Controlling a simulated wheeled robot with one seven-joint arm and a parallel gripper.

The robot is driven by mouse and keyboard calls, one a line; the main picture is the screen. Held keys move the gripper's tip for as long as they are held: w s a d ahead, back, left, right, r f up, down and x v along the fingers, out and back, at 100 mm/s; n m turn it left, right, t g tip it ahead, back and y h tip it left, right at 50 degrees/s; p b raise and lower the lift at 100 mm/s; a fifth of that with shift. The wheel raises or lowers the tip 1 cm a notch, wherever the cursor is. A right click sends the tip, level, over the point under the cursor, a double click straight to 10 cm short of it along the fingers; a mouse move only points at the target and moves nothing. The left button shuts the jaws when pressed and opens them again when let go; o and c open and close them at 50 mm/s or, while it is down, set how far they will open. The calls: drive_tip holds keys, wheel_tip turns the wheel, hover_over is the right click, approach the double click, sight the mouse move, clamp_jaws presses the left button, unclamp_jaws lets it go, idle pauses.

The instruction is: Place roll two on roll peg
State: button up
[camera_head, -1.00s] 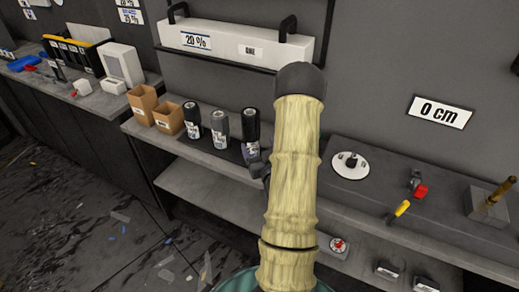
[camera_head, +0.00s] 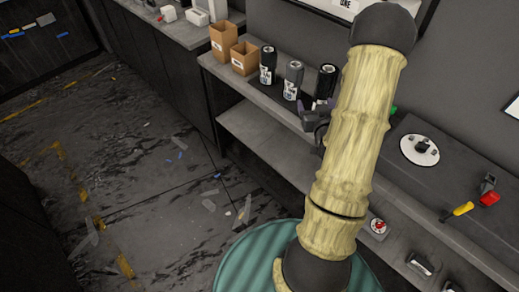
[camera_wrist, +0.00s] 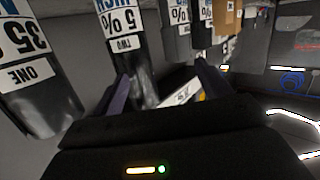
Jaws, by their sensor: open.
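Roll two, a dark roll labelled "5% TWO" (camera_wrist: 125,45), shows upside down in the wrist view. It lies ahead of my gripper (camera_wrist: 165,88), between the open fingers and closer to the left one. I cannot tell whether it touches that finger. A roll labelled "35% ONE" (camera_wrist: 30,85) is left of it, outside the fingers. In the head view my gripper (camera_head: 318,108) is by the right-hand roll (camera_head: 325,83) of three upright rolls on the shelf. A white disc with a dark upright centre (camera_head: 420,149), perhaps the roll peg, is right of my arm.
Two cardboard boxes (camera_head: 224,38) stand left of the rolls. A yellow-handled tool (camera_head: 457,211) and a red item (camera_head: 489,198) lie near the disc. A lower shelf (camera_head: 262,140) runs beneath. The floor at left has scattered scraps.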

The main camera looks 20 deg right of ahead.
drive_tip(key=w+a+n+g+y, duration=0.1)
drive_tip(key=w+a+g+y, duration=0.15)
drive_tip(key=a, duration=0.45)
drive_tip(key=s+a+r+n+g+y, duration=0.1)
drive_tip(key=s+a+r+g, duration=0.1)
drive_tip(key=s+a+g, duration=0.3)
drive_tip(key=s+a+r+n+g+y, duration=0.1)
drive_tip(key=s+a+g, duration=0.4)
drive_tip(key=s+a, duration=0.5)
drive_tip(key=a, duration=0.3)
drive_tip(key=shift+s+r, duration=0.2)
drive_tip(key=shift+r, duration=0.2)
drive_tip(key=shift+s, duration=0.1)
